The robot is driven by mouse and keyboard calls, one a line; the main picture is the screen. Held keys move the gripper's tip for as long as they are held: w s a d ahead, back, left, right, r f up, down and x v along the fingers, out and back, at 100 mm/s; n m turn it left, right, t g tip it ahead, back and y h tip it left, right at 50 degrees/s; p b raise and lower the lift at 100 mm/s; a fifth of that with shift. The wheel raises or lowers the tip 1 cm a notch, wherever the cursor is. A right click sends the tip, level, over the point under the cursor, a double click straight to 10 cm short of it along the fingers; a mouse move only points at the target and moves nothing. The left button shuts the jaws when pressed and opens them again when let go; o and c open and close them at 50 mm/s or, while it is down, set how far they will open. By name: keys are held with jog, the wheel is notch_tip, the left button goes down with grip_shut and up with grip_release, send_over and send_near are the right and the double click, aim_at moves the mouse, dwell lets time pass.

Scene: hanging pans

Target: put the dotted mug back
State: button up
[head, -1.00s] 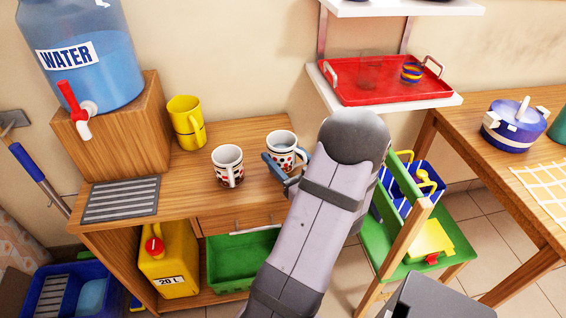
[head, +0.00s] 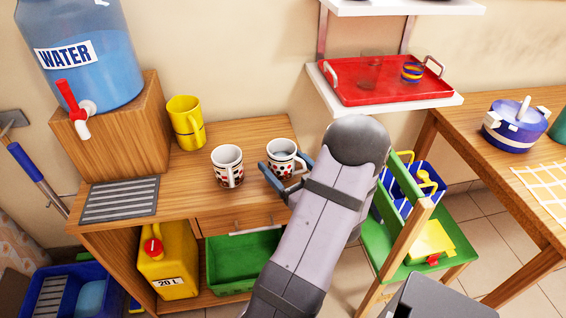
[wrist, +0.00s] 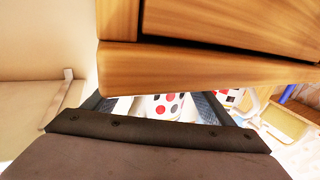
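The dotted mug (head: 281,150), white with red and black dots, is upright over the right end of the wooden cabinet top. My gripper (head: 285,172) has one blue finger on each side of it and is shut on it. In the wrist view the dotted mug (wrist: 160,106) shows between the fingers, partly covered by the gripper's dark edge. Whether its base touches the wood I cannot tell. A second white mug (head: 228,163) with a red and black pattern stands just to the left, apart from it.
Yellow mugs (head: 186,122), apparently stacked, stand behind left, near the water dispenser (head: 85,60). A grey drain grate (head: 120,199) lies at the front left. A red tray (head: 390,92) with cups is on the wall shelf. A green stand (head: 410,245) is on the right.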

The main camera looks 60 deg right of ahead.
jog(key=shift+r, duration=0.15)
jog(key=shift+s, duration=0.15)
jog(key=v, duration=1.1)
jog(key=shift+s+a, duration=0.25)
jog(key=shift+s, duration=0.05)
